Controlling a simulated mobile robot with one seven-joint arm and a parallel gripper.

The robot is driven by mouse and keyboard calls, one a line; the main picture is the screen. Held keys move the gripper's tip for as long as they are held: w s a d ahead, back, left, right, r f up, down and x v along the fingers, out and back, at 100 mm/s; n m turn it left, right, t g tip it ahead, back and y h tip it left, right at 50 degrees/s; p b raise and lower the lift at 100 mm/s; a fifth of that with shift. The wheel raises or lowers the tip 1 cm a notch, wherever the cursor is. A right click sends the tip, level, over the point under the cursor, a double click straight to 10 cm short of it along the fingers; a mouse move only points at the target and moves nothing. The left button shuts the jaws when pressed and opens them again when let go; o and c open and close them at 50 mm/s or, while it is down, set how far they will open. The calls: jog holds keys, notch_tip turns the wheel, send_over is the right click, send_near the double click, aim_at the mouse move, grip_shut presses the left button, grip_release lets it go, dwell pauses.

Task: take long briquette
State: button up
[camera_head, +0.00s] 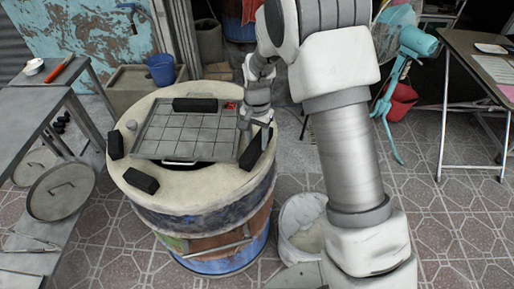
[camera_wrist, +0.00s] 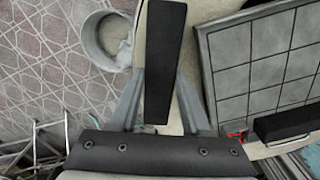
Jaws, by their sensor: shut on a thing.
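A long black briquette (camera_wrist: 165,50) lies between the two fingers of my gripper (camera_wrist: 160,75) in the wrist view; the fingers are shut on its sides. In the head view the same briquette (camera_head: 253,150) is at the right rim of the barrel oven (camera_head: 190,190), with my gripper (camera_head: 262,128) above it, pointing down. Whether the briquette touches the rim I cannot tell. A second long black briquette (camera_head: 195,104) lies along the back edge of the grate (camera_head: 170,135); it also shows in the wrist view (camera_wrist: 285,123).
Two more black briquettes lie on the oven's left rim (camera_head: 115,146) and front left rim (camera_head: 141,180). A small red thing (camera_head: 230,105) is at the grate's back right corner. A white bucket (camera_head: 303,222) stands on the floor right of the oven. A grey table (camera_head: 35,100) is at left.

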aim_at(257, 143)
jog(key=shift+r+p, duration=1.65)
jog(key=shift+r, duration=1.2)
